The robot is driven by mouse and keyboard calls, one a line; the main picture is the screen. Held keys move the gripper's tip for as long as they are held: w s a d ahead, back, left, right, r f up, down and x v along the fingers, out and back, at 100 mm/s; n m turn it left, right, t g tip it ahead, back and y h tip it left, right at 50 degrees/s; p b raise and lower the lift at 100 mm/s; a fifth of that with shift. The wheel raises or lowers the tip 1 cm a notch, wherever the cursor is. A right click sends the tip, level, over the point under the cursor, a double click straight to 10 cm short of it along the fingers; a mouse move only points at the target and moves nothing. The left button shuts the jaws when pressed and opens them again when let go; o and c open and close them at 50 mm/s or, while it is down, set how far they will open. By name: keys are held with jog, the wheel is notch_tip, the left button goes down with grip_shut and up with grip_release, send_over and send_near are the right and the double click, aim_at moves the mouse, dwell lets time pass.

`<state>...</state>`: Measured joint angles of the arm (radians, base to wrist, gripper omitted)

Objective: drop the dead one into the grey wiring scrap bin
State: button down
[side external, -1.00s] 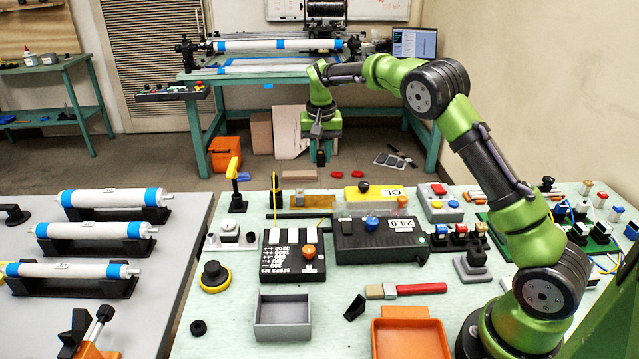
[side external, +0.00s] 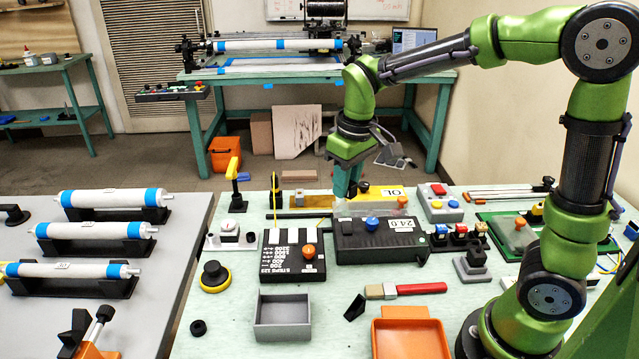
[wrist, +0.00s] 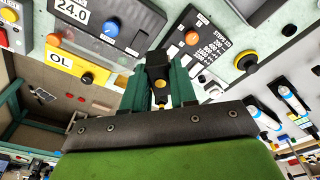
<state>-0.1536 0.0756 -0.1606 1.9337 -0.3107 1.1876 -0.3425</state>
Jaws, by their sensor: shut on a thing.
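My gripper (side external: 346,184) points down at the back middle of the bench, above the yellow box marked OL (side external: 384,193) and behind the black box marked 24.0 (side external: 365,243). In the wrist view its two teal fingers are shut on a small black part (wrist: 157,68) with an orange-yellow spot near its base.
The black sanding-style box with an orange knob (side external: 293,262) stands behind the bin. An orange tray (side external: 410,346), a red-handled brush (side external: 405,289) and a black wedge (side external: 355,307) lie to the bin's right. Several small switch blocks (side external: 460,232) stand farther right.

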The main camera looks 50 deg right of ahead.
dwell(0.3)
jog(key=s+a+f, duration=0.1)
jog(key=a+f, duration=0.1)
jog(key=a, duration=0.7)
jog(key=s+a+f, duration=0.1)
jog(key=a+f, duration=0.1)
jog(key=a, duration=0.7)
jog(key=shift+d+f, duration=0.15)
jog(key=shift+f, duration=2.35)
jog(key=c, duration=0.8)
grip_release()
jog(key=r, duration=0.5)
jog(key=s+r, duration=0.1)
jog(key=r, duration=0.5)
jog(key=s+r, duration=0.1)
jog(key=r, duration=0.4)
jog(key=shift+r, duration=0.4)
